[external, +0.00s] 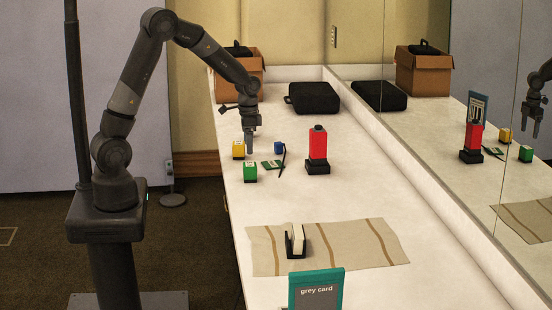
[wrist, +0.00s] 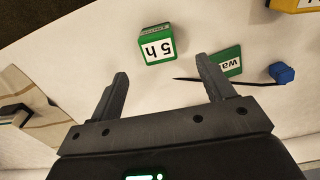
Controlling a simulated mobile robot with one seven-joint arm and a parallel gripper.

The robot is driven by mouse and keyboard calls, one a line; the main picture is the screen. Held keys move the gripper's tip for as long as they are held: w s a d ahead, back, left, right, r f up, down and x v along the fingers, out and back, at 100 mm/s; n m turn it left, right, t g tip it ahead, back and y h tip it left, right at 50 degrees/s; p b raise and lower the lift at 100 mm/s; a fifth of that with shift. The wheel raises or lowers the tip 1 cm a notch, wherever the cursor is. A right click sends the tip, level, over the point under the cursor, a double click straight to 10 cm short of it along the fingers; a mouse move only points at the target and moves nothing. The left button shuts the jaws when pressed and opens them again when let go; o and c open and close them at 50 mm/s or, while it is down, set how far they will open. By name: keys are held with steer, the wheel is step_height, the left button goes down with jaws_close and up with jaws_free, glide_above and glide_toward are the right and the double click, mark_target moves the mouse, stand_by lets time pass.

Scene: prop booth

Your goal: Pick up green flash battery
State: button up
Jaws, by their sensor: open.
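The green flash battery (external: 250,172) is a small green block with a white label, standing near the left edge of the white counter. In the wrist view the battery (wrist: 156,45) shows a white face reading "5 h", upside down or tilted in the picture, just beyond the fingertips. My gripper (external: 249,146) points down above the counter, behind the battery in the external view. In the wrist view my gripper (wrist: 162,74) is open, with nothing between its fingers.
Close by are a yellow block (external: 238,150), a green card (external: 271,165) with a thin black stick, a blue cube (external: 279,148) and a red object on a black base (external: 318,150). A striped cloth (external: 350,240) lies nearer. A mirror (external: 480,60) lines the right side.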

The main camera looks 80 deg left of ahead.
mark_target(250, 164)
step_height(250, 164, down, 6)
steer(key=shift+r, duration=0.25)
steer(key=shift+w+d+f, duration=0.1)
steer(key=shift+d+f, duration=0.05)
steer(key=shift+f, duration=2.6)
steer(key=c, duration=1.3)
steer(key=shift+r, duration=0.15)
